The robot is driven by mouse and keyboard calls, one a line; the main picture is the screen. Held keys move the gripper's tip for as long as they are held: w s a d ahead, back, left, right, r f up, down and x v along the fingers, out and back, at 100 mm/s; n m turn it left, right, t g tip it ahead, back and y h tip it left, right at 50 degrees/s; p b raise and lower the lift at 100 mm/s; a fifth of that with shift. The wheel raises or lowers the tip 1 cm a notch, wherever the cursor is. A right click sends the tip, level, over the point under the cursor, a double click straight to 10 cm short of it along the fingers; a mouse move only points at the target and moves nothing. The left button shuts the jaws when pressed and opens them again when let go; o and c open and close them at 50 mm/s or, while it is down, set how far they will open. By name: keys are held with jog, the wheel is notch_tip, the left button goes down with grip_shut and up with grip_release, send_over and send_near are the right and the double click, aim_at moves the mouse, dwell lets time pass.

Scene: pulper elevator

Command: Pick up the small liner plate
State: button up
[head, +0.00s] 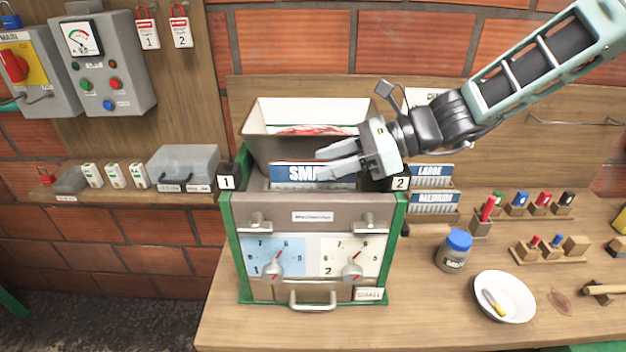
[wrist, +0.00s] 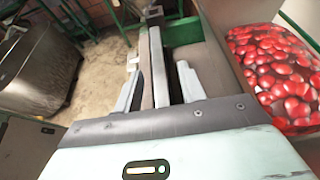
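The small liner plate (head: 300,174), with a blue and white label of which "SMA" is readable, stands upright in the top of the pulper box (head: 315,218). My gripper (head: 326,162) reaches in from the right and covers the right end of the label. In the wrist view the plate's narrow top edge (wrist: 157,68) runs between the two separated fingers of my gripper (wrist: 160,88). Gaps show on both sides of the edge, so the gripper is open around it. The plate's lower part is hidden in the box.
The hopper (head: 268,152) with red cherries stands right behind the plate. Plates marked LARGE (head: 432,170) and MEDIUM (head: 434,198) are in a rack to the right. A blue-lidded jar (head: 454,250) and a white bowl (head: 505,297) stand on the bench.

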jog(key=shift+a+f, duration=0.25)
jog(key=shift+a, duration=0.3)
grip_shut()
